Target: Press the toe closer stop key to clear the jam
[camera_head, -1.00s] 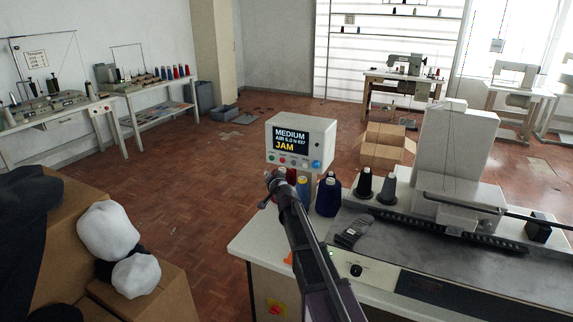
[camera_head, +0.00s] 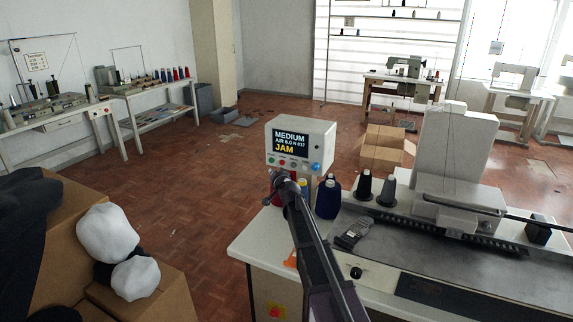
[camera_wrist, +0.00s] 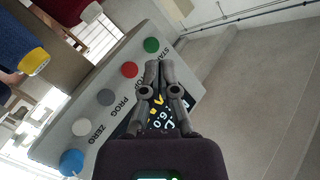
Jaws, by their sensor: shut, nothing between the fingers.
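The white control box (camera_head: 325,145) stands behind the thread cones on the bench; its screen (camera_head: 289,142) reads MEDIUM and JAM. A row of coloured keys runs under the screen. In the wrist view the panel is tilted, with a green key (camera_wrist: 151,45) by START and a red key (camera_wrist: 130,69) by a partly hidden label ending in TOP. Grey, white and blue keys follow toward PROG and ZERO. My gripper (camera_wrist: 158,66) is shut and empty, its tips in front of the panel beside the green and red keys. I cannot tell whether it touches. My gripper (camera_head: 275,178) also shows below the keys.
Thread cones stand close by: a blue one (camera_head: 327,199) and dark ones (camera_head: 364,187). A small grey device (camera_head: 352,234) lies on the bench, with a white machine (camera_head: 455,150) at right. Cartons with white bundles (camera_head: 107,233) are at left. Open floor lies behind the box.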

